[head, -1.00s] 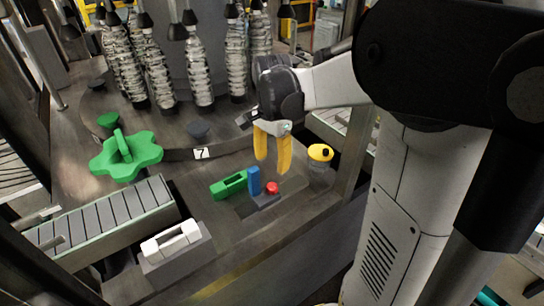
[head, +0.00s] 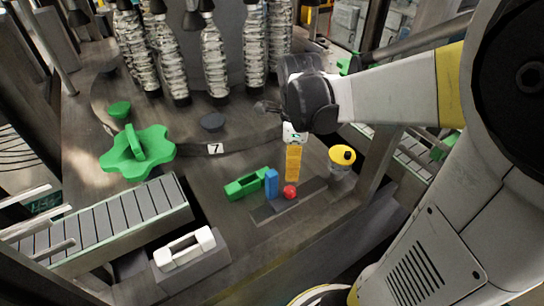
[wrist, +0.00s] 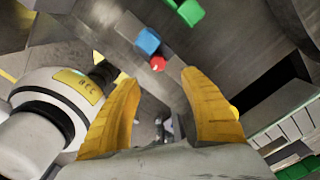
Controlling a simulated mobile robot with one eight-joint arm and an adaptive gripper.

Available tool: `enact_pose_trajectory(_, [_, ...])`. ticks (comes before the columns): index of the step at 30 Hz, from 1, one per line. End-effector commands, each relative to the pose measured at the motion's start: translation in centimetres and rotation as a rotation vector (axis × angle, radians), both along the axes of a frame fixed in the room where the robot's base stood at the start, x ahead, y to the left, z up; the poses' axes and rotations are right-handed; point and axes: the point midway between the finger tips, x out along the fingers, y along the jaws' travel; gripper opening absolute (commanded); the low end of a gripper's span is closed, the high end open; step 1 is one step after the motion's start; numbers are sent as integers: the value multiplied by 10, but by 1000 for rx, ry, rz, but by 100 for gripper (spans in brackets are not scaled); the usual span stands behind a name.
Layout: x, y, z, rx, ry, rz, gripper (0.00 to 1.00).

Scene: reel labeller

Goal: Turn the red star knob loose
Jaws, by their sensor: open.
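The red knob (head: 290,191) is small and sits on a dark strip on the machine's deck, just right of an upright blue block (head: 271,184). Its star shape is too small to make out. My gripper (head: 292,179) points down with its yellow fingers just above the knob in the head view, one finger hiding the other. In the wrist view the fingers (wrist: 159,76) are spread apart and empty. The knob (wrist: 158,64) shows between the fingertips there, with the blue block (wrist: 147,41) beside it. Whether a finger touches the knob cannot be told.
A green handle (head: 246,184) lies left of the blue block. A yellow-topped cylinder (head: 342,155) stands close on the right. A large green star-shaped knob (head: 137,153), a white handle (head: 184,248) and a roller conveyor (head: 110,221) are further left. Wrapped bottles hang behind.

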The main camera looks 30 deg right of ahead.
Motion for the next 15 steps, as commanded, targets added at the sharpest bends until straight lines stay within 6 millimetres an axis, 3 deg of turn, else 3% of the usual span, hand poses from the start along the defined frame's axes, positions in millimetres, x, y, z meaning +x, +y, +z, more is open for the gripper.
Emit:
enact_pose_trajectory(5, [-3, 1, -18, 0, 0, -40, 52])
enact_pose_trajectory(15, [-2, 1, -84, 0, 0, -36, 52])
